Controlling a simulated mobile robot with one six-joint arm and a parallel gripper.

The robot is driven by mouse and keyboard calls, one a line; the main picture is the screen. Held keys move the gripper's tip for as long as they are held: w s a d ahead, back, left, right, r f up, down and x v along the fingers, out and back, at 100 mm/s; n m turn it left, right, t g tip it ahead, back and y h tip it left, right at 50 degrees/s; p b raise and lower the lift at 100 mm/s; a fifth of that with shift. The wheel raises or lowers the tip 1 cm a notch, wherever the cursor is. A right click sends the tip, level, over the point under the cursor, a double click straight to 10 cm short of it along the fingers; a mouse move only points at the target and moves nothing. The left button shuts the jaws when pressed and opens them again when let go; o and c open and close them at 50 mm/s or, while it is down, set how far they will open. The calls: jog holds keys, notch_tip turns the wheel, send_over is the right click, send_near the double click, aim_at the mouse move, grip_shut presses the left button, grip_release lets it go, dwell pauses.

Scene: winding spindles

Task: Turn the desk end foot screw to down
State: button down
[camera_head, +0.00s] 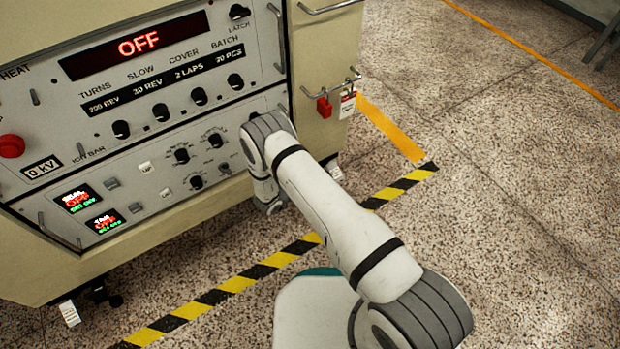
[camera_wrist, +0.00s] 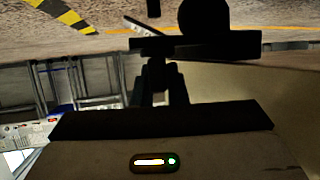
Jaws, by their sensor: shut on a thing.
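In the wrist view, my gripper (camera_wrist: 158,72) reaches in under the machine with its two dark fingers drawn together. They are shut on a small dark part, which I take to be the foot screw, below a dark foot bracket (camera_wrist: 205,48). The screw is mostly hidden by the fingers and shadow, so how far it is turned does not show. A round dark wheel (camera_wrist: 205,16) is beside the bracket. In the head view, my arm bends down in front of the cabinet (camera_head: 130,255), and the gripper is hidden there.
Another foot with a white pedal (camera_head: 69,313) shows under the cabinet's left end. A light foot part (camera_head: 333,169) shows near its right corner. A red tag (camera_head: 324,107) and a padlock tag (camera_head: 347,104) hang on a rail. Yellow-black tape (camera_head: 237,284) marks the floor, which is clear to the right.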

jog(key=shift+r, duration=0.1)
jog(key=c, duration=1.4)
grip_release()
jog(key=shift+c, duration=0.2)
jog(key=p+v, duration=0.3)
jog(key=v, duration=0.4)
jog(key=shift+s+a, duration=0.25)
jog(key=shift+r, duration=0.1)
